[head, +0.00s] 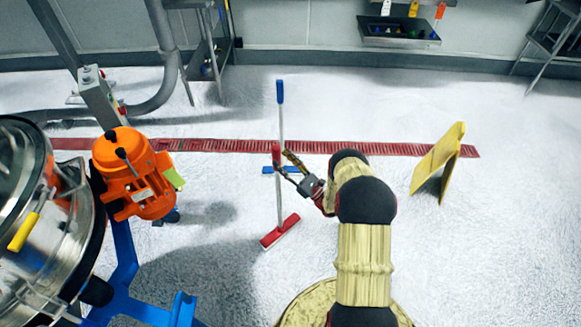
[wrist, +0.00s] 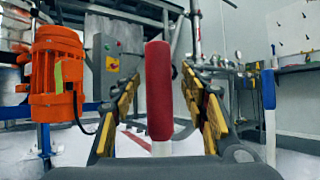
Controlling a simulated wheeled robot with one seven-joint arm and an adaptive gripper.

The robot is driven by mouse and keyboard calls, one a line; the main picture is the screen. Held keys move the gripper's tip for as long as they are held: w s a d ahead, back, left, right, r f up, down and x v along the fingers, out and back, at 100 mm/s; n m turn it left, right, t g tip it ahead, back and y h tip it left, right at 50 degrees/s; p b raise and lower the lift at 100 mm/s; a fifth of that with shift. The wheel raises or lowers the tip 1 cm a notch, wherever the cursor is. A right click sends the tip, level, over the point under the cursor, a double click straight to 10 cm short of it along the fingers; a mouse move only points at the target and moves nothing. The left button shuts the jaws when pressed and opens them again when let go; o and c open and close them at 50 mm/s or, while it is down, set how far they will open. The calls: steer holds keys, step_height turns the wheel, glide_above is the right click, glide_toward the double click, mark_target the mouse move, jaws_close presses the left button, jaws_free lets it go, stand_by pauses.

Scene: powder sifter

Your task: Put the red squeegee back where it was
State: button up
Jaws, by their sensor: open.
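The red squeegee has a red grip (head: 276,155), a pale pole and a red head (head: 280,231) resting on the white floor. It stands about upright. My gripper (head: 287,164) is at the height of the red grip. In the wrist view the red grip (wrist: 159,90) stands between the two open fingers of my gripper (wrist: 160,82), with gaps visible on both sides.
A blue squeegee (head: 280,91) stands just behind; its blue grip (wrist: 269,89) shows at right in the wrist view. An orange motor (head: 134,175) and steel machine are left. A yellow floor sign (head: 437,158) stands right. A wall rack (head: 398,32) is at the back.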

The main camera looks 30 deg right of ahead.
steer(key=shift+v, duration=2.1)
